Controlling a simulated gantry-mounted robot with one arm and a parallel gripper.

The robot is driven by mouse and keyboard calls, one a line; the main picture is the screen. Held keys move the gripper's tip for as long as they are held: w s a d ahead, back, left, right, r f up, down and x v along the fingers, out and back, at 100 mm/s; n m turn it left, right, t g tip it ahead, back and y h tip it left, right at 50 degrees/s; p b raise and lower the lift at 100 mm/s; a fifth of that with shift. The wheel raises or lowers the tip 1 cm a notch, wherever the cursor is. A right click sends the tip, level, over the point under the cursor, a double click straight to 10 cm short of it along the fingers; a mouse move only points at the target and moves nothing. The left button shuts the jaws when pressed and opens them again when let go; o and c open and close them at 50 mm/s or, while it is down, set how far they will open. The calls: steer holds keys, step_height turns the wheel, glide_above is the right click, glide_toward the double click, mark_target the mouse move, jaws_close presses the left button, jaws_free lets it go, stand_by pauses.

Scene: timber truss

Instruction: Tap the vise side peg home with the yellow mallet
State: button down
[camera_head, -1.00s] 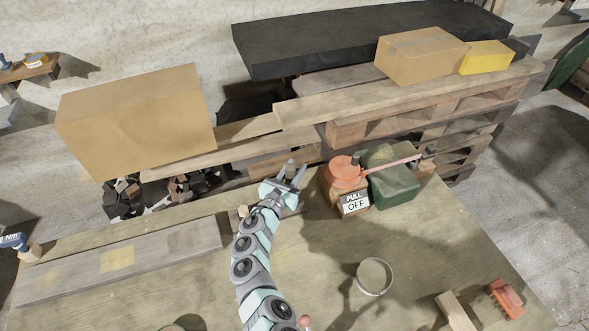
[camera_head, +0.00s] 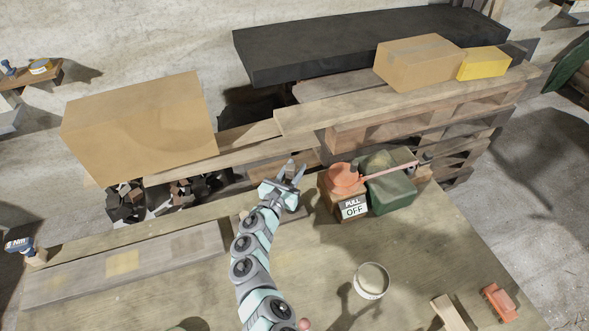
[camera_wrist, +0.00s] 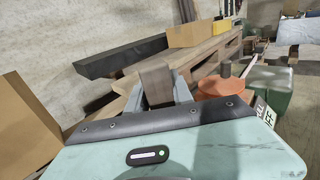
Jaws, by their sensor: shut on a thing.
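My gripper (camera_head: 290,174) is above the far edge of the workbench, left of an orange-red round-topped thing. In the wrist view its two fingers (camera_wrist: 158,88) are closed on the sides of a flat grey-brown piece (camera_wrist: 156,80). I cannot tell whether this piece belongs to the mallet. I cannot make out a yellow mallet head, the vise or its side peg in either view. A small wooden piece (camera_head: 243,214) shows beside my wrist, partly hidden by my arm.
Right of my gripper stand the orange-red thing (camera_head: 342,176) with a PULL OFF sign (camera_head: 354,208) and a green box (camera_head: 394,195). A round tin (camera_head: 371,281), a wood block (camera_head: 449,313) and a red object (camera_head: 499,303) lie nearer. A long board (camera_head: 125,265) lies left.

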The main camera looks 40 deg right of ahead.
step_height(320, 180, up, 5)
steer(key=p, duration=0.4)
steer(key=shift+p, duration=0.35)
stand_by(0.3)
